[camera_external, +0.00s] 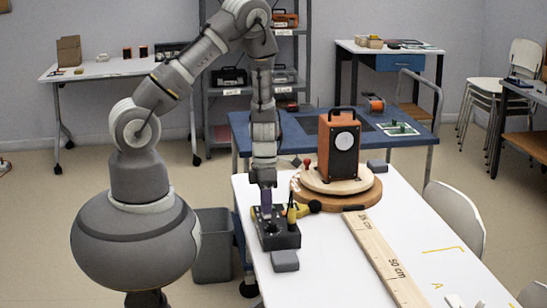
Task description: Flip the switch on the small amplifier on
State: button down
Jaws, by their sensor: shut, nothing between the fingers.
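The small amplifier (283,240) is a dark box with knobs on the left edge of the white table. Its switch is too small to make out and may be hidden behind my fingers. My gripper (266,211) points straight down over the back left part of the amplifier's top. Its fingers are shut with nothing between them. The fingertips are at or just above the top panel; I cannot tell whether they touch it.
An orange and black speaker (338,147) stands on a round wooden turntable (368,197) behind the amplifier. A wooden ruler (372,250) lies to the right. A grey block (285,262) sits in front of the amplifier.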

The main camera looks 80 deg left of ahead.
notch_tip(320, 180, up, 14)
jog(key=a+p, duration=0.2)
jog(key=p, duration=0.6)
jog(key=shift+p, duration=0.3)
jog(key=shift+d+f, duration=0.1)
jog(key=shift+f, duration=0.05)
jog(key=shift+d+b, duration=0.65)
jog(key=shift+b, duration=0.4)
jog(key=f+b, duration=0.2)
jog(key=f, duration=0.2)
jog(key=d+f+b, duration=0.1)
jog(key=f+b, duration=0.2)
jog(key=f, duration=0.2)
jog(key=d+f+b, duration=0.1)
jog(key=f+b, duration=0.2)
jog(key=f, duration=0.1)
jog(key=shift+f, duration=0.3)
